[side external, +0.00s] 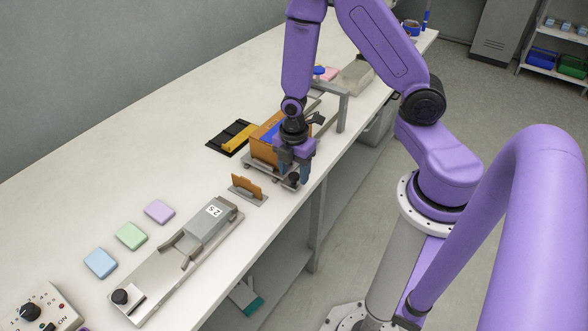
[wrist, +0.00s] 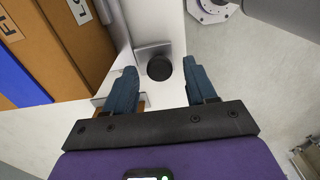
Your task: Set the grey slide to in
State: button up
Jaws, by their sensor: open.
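My gripper (side external: 293,172) is low at the front edge of the orange-sided machine (side external: 263,150). In the wrist view my gripper (wrist: 158,72) is open, with one blue-grey finger on each side of a round black knob (wrist: 160,68). Gaps show between the knob and both fingers. The knob stands by a small grey plate (wrist: 152,48), which looks like the grey slide. The knob also shows in the side view (side external: 294,179), just below the fingers. I cannot read an "in" mark or tell the slide's position.
A brown upright piece (side external: 246,185) stands nearby. A long metal rail with a grey block (side external: 209,226) and several pastel blocks (side external: 131,236) lie toward the lower left. The table's front edge is close.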

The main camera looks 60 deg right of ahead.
grip_shut()
jog(key=shift+d, duration=0.1)
jog(key=d, duration=2)
jog(key=shift+d, duration=0.3)
jog(key=shift+c, duration=1)
grip_release()
jog(key=shift+o, duration=1)
